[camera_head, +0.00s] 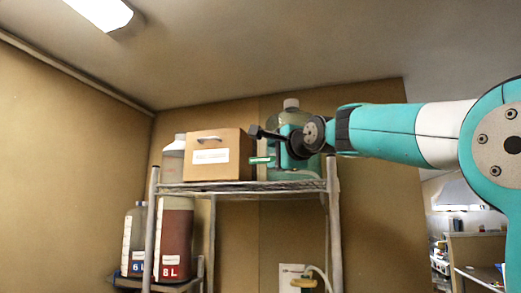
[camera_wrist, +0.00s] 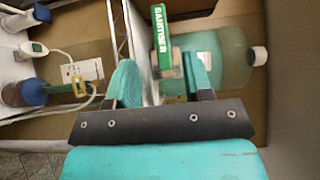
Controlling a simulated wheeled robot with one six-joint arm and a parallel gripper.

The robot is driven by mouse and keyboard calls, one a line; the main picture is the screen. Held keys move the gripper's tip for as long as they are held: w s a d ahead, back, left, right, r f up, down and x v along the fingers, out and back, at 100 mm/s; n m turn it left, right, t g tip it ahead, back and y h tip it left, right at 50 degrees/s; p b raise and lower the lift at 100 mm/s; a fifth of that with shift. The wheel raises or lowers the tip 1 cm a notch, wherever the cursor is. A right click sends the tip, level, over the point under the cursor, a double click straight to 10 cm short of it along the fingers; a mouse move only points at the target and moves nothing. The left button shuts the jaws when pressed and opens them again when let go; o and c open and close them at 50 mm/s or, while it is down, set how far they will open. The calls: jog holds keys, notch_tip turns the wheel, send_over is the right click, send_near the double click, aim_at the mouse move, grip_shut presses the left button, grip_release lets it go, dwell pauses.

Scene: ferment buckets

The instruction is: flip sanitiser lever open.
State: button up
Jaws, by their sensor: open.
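The sanitiser lever (camera_wrist: 160,38) is a green bar with white "SANITISER" lettering, seen in the wrist view. Its lower end lies between the two teal fingers of my gripper (camera_wrist: 160,74) in the picture, closer to the right finger. The fingers are apart and open; I cannot tell whether either touches the lever. The translucent green sanitiser jug (camera_wrist: 225,54) with a white cap lies behind and right of the lever in this view. In the head view the jug (camera_head: 292,116) stands on the top shelf, partly hidden by my gripper (camera_head: 272,150).
A wire shelf rack (camera_head: 240,186) carries a cardboard box (camera_head: 218,158) left of my gripper. Below left are a red-filled 8 L container (camera_head: 174,240) and a 6 L container (camera_head: 134,240). A white hose (camera_wrist: 98,85) shows in the wrist view.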

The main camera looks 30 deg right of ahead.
aim_at(261, 160)
jog(key=w+p, duration=0.1)
jog(key=w, duration=0.1)
jog(key=w+p, duration=0.1)
jog(key=w, duration=0.2)
jog(key=w+d+p, duration=0.1)
jog(key=w, duration=0.1)
jog(key=shift+w+r+p, duration=0.15)
jog(key=shift+w+p, duration=0.1)
jog(key=shift+p, duration=0.15)
jog(key=shift+w, duration=0.35)
jog(key=shift+c, duration=0.5)
grip_shut()
